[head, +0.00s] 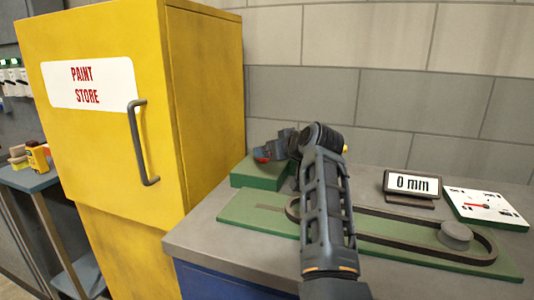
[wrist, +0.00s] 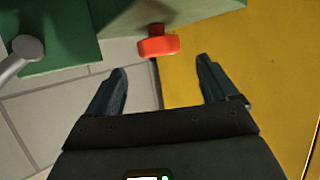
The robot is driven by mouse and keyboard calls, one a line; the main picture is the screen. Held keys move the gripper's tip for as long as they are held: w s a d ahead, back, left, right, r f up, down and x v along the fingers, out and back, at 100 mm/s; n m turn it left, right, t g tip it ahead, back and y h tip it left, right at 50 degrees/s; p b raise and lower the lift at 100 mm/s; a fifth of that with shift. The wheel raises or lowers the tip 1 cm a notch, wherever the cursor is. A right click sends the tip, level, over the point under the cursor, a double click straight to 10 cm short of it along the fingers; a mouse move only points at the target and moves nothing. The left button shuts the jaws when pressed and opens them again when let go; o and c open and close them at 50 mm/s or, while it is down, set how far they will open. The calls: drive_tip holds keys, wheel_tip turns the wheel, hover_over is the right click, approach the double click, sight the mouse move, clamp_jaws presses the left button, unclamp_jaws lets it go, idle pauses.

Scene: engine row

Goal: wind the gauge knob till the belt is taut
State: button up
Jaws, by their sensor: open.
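The red gauge knob (wrist: 158,46) sticks out of a green block (head: 257,178); in the head view only a little of its red (head: 262,159) shows below my gripper. My gripper (wrist: 162,76) is open and empty, with the knob just beyond its fingertips and roughly between them, apart from both. In the head view my gripper (head: 268,150) is over the block. The dark belt (head: 430,252) loops along a long green plate, around a grey pulley (head: 455,235) at the right. My arm hides part of its left end. A display (head: 412,184) reads 0 mm.
A yellow paint store cabinet (head: 210,100) stands close to the left of the block. A white card with a red pointer (head: 485,205) lies at the right of the grey bench (head: 205,245). A tiled wall is behind. A side shelf with small items (head: 38,157) is far left.

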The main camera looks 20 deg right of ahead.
drive_tip(key=shift+x, duration=3.8)
drive_tip(key=c, duration=1)
drive_tip(key=shift+o, duration=0.2)
